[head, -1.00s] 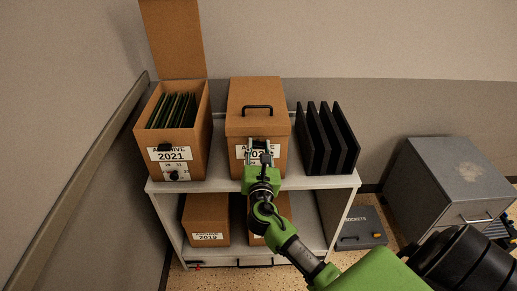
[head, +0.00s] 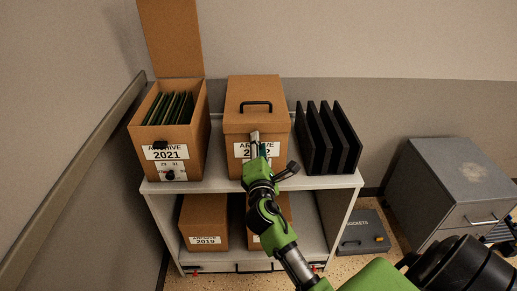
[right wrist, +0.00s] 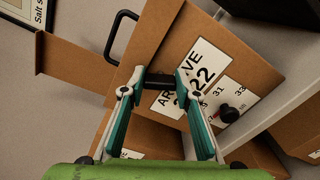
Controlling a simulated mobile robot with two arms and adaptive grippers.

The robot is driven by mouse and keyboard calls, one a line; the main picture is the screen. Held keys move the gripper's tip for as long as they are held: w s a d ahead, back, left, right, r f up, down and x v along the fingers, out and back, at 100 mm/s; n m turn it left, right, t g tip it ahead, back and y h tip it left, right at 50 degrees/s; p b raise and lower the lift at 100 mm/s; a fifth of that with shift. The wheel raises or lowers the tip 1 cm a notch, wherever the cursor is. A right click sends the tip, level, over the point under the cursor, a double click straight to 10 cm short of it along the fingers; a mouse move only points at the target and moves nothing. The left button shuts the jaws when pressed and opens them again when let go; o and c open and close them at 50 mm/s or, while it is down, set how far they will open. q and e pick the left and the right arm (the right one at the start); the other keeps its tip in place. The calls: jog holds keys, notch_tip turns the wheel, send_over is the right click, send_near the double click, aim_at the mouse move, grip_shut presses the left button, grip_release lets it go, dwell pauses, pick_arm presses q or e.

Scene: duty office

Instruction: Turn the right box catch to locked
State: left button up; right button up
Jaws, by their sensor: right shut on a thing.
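The right box (head: 238,117) is a closed brown archive box with a black lid handle, on the top shelf; it also shows in the right wrist view (right wrist: 180,33). Its black catch (right wrist: 160,81) is at the front above the white label and looks slanted to the label's text lines. My right gripper (head: 254,137) is at the box's upper front, seen close in the right wrist view (right wrist: 155,84), with its fingertips shut on the catch from both sides. In the head view the gripper hides the catch. My left gripper is not in view.
A black knob with a red mark (right wrist: 228,114) is low on the box's front. The open 2021 box (head: 138,128) stands left, black dividers (head: 340,140) right, all on the white shelf (head: 225,186). A grey cabinet (head: 450,185) and dark case (head: 362,232) stand on the floor.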

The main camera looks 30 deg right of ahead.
jog(key=m+b, duration=0.1)
jog(key=m, duration=0.4)
jog(key=shift+f+b, duration=0.2)
jog(key=shift+b, duration=0.2)
dwell(0.4)
jog(key=o, duration=1.1)
jog(key=v, duration=0.7)
jog(key=shift+s+a, duration=0.15)
jog(key=shift+s, duration=0.1)
